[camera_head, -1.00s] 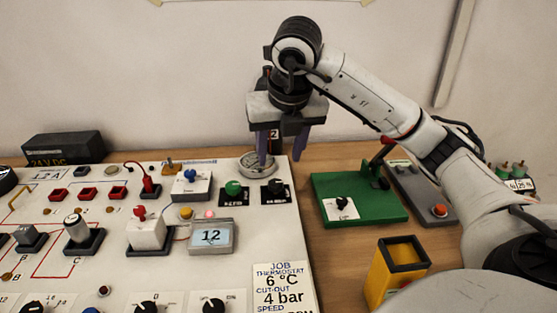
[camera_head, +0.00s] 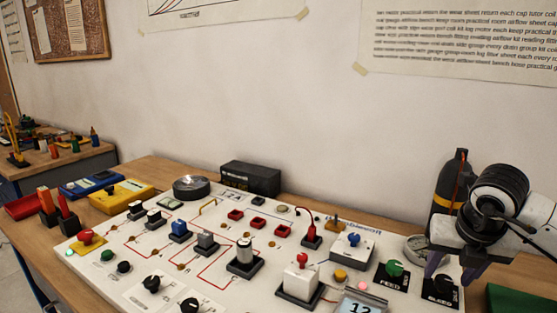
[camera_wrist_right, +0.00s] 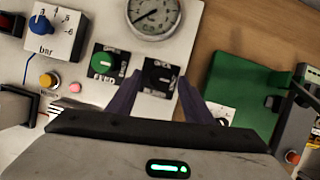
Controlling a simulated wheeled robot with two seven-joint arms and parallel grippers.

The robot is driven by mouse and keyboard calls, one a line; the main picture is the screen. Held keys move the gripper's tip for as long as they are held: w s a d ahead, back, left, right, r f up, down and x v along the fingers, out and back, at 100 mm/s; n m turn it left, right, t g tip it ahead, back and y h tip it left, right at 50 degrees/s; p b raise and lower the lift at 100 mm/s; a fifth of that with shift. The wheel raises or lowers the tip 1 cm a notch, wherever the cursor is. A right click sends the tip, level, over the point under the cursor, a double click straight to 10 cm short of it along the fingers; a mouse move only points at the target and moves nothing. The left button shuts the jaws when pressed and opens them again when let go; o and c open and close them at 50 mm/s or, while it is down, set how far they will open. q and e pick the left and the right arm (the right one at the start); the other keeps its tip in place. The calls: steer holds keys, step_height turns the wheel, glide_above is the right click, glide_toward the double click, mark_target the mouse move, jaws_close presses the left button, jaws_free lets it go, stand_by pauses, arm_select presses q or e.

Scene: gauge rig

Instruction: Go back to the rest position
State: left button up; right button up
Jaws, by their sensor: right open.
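My right gripper (camera_head: 450,276) is at the right of the head view, over the right end of the white panel (camera_head: 215,238). It is open with nothing between its fingers. In the right wrist view its two dark fingers (camera_wrist_right: 160,88) stand on either side of the black BLEED knob (camera_wrist_right: 160,76); I cannot tell the height above it. The green FEED knob (camera_wrist_right: 107,62) is left of the fingers and the round gauge (camera_wrist_right: 152,16) lies beyond them. In the head view the gauge (camera_head: 416,246) is partly hidden by my gripper. My left gripper is not in view.
The panel carries several knobs, switches and a display (camera_head: 360,306). A dark cylinder (camera_head: 449,190) stands behind my right gripper. A green board (camera_wrist_right: 243,88) lies right of the panel.

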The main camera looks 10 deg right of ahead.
steer(key=shift+x, duration=0.85)
steer(key=shift+s+r, duration=0.1)
steer(key=shift+r, duration=0.1)
